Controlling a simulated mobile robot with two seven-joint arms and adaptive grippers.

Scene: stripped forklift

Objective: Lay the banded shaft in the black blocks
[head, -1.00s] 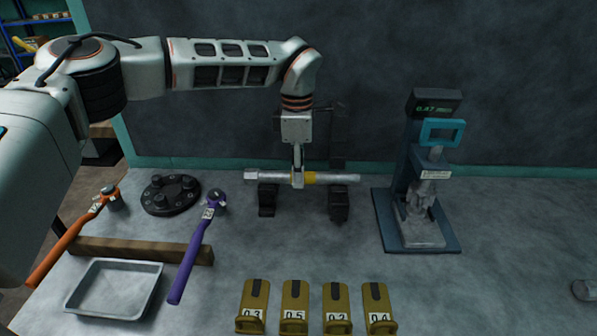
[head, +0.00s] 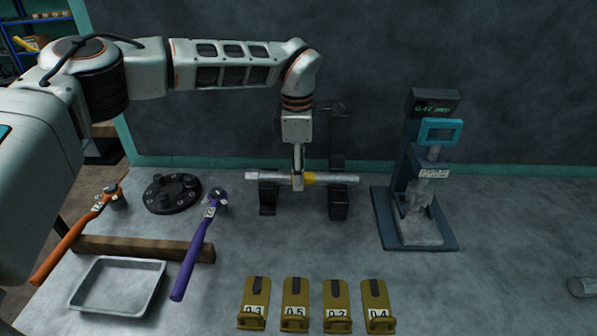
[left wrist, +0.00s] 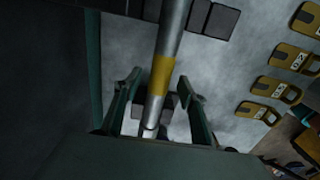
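The banded shaft (head: 335,178), a grey metal bar with a yellow band, lies level across the two black blocks, left (head: 268,198) and right (head: 338,208). It appears to rest on both. A black block shows beneath the shaft's lower end. My right gripper is in no view.
Several yellow numbered tags (head: 295,305) lie in front. Purple (head: 190,260) and orange (head: 70,245) wrenches, a wooden bar (head: 145,248), a metal tray (head: 115,287) and a black round flange (head: 171,193) are left. The table's right middle is clear.

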